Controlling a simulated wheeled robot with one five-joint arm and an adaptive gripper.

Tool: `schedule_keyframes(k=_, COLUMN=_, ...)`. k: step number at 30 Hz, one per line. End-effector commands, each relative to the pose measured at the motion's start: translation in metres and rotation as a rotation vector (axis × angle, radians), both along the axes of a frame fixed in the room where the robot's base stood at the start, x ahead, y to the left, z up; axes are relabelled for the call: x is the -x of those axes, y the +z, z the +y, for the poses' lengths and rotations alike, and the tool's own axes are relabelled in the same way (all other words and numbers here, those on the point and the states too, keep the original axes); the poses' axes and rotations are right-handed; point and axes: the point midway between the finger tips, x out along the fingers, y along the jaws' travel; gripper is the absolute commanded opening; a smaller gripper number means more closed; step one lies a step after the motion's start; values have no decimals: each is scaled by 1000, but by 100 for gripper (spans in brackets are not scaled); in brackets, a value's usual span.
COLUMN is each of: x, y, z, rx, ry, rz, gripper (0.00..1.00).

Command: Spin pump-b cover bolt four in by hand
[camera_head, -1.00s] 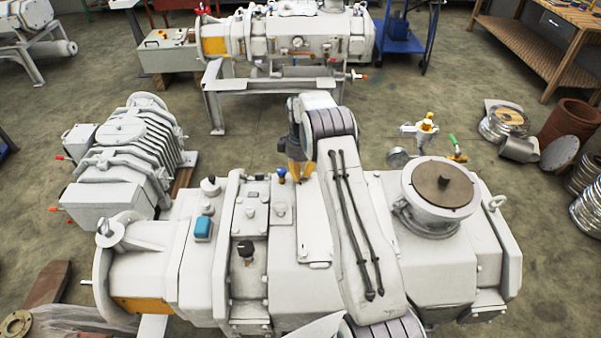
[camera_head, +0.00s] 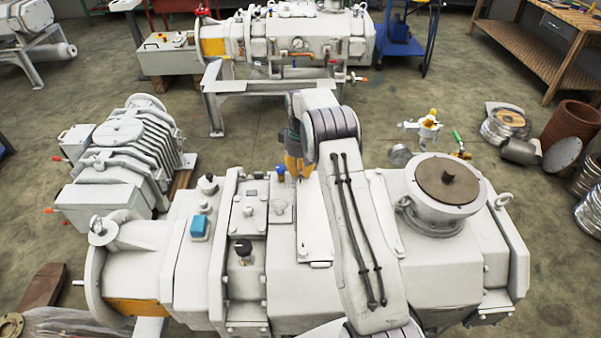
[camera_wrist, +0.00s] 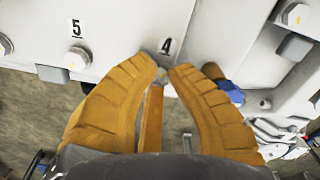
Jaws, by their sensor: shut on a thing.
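The large pale grey pump (camera_head: 190,285) fills the front of the head view. My gripper (camera_head: 296,178) reaches down at its far edge, beside a blue-capped fitting (camera_head: 281,171). In the wrist view, the orange-brown fingers of my gripper (camera_wrist: 168,74) come together just below the "4" label (camera_wrist: 166,46) on the pale cover. They are shut on bolt four, which is mostly hidden between the fingertips. Bolt five (camera_wrist: 78,56) sits to the left under the "5" label (camera_wrist: 76,28), its head clear of the fingers. How deep bolt four sits cannot be seen.
In the wrist view, a blue part (camera_wrist: 231,91) lies close beside the right finger, and another bolt (camera_wrist: 294,14) shows at upper right. A ribbed pump (camera_head: 125,150) stands at left. A second machine on a stand (camera_head: 290,40) is behind. Open floor lies between.

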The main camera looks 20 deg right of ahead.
Motion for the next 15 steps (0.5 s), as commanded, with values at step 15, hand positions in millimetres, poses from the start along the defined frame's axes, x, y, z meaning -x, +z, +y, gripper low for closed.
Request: schedule_keyframes(k=15, x=2, y=-2, z=1, rx=-1, ry=-72, rz=7, gripper=0)
